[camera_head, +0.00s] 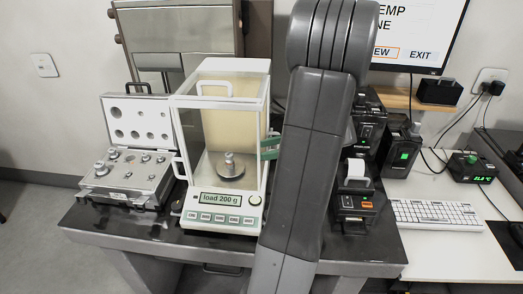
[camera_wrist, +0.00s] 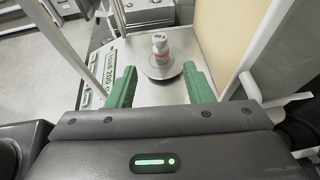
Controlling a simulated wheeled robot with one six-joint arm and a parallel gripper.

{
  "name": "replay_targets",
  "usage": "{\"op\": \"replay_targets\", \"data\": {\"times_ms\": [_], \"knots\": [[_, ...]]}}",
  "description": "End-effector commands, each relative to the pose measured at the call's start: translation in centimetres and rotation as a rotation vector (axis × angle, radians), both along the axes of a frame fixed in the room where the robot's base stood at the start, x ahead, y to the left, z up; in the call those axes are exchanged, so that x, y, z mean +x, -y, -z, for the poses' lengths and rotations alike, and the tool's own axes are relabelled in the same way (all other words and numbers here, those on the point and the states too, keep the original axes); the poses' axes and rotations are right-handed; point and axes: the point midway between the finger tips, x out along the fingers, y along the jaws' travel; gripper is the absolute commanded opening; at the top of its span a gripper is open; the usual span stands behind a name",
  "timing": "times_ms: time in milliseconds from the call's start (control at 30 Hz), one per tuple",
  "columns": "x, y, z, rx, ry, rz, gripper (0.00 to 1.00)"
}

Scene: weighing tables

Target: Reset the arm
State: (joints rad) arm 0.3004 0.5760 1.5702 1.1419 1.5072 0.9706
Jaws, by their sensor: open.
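My gripper (camera_wrist: 160,68) is open, its two green fingers apart with nothing held between them. In the head view a green finger (camera_head: 269,148) shows at the right side of the glass balance (camera_head: 207,217), and my arm hides the rest of the gripper. A metal weight (camera_head: 229,163) stands upright on the round pan (camera_head: 231,179) inside the balance. In the wrist view the weight (camera_wrist: 160,45) and pan (camera_wrist: 161,70) lie just beyond the fingertips. The balance display (camera_head: 221,199) reads "load 200 g".
An open case of weights (camera_head: 128,180) stands left of the balance. A small printer (camera_head: 355,205) and other dark devices stand right of my arm. A keyboard (camera_head: 435,214) lies on the white desk at the right. The balance's glass walls and frame are close around my fingers.

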Motion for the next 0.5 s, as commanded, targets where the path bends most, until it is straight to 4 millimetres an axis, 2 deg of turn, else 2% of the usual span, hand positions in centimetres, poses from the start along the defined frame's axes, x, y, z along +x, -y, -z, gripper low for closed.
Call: {"op": "replay_targets", "data": {"times_ms": [267, 367, 500], "knots": [[0.0, -0.4, 0.1, 0.0, 0.0, -0.001, 0.47], [0.1, -1.3, 0.5, 0.001, -0.001, -0.003, 0.47], [0.3, -3.5, 1.4, 0.001, -0.004, -0.004, 0.47]]}}
